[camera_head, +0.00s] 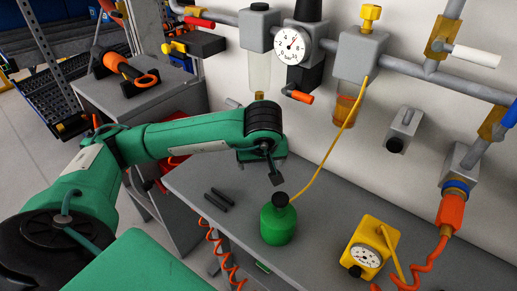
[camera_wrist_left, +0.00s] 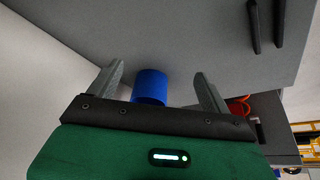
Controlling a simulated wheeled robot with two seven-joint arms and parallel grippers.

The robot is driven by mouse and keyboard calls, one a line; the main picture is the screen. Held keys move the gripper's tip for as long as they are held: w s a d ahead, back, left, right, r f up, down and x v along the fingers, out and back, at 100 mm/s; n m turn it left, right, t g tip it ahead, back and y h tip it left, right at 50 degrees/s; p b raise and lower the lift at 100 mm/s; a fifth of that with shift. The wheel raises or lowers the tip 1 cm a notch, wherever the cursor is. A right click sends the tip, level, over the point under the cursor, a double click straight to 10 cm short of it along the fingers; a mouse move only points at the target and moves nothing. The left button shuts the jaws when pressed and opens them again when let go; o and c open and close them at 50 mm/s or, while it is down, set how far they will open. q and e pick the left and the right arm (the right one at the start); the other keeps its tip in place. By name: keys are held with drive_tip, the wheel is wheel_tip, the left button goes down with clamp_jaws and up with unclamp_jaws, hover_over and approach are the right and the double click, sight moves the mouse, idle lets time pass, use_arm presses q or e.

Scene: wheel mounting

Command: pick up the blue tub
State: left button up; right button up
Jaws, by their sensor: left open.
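The blue tub (camera_wrist_left: 151,86) shows in the left wrist view, on the grey bench top. It appears between the two spread fingers of my left gripper (camera_wrist_left: 158,72), with a gap on each side, and its near end is cut off by the gripper body. In the head view my left gripper (camera_head: 274,176) points down over the back of the bench, and the tub is hidden there behind my arm and gripper. How far the fingertips are above the bench is hard to tell. My right gripper does not show.
A yellow gauge box (camera_head: 368,248) stands further right. Two black rods (camera_head: 217,200) lie at the bench's left. A yellow tube (camera_head: 325,150) hangs above. Wall-mounted pipes and a pressure gauge (camera_head: 291,43) are behind.

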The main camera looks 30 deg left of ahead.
use_arm(q)
drive_tip(key=w+a, duration=0.1)
drive_tip(key=w, duration=0.1)
drive_tip(key=w+a, duration=0.3)
drive_tip(key=w, duration=0.1)
drive_tip(key=shift+w+a, duration=0.15)
drive_tip(key=shift+a, duration=0.2)
drive_tip(key=x, duration=0.5)
drive_tip(key=c, duration=1.2)
drive_tip(key=shift+o, duration=0.2)
drive_tip(key=shift+r, duration=0.1)
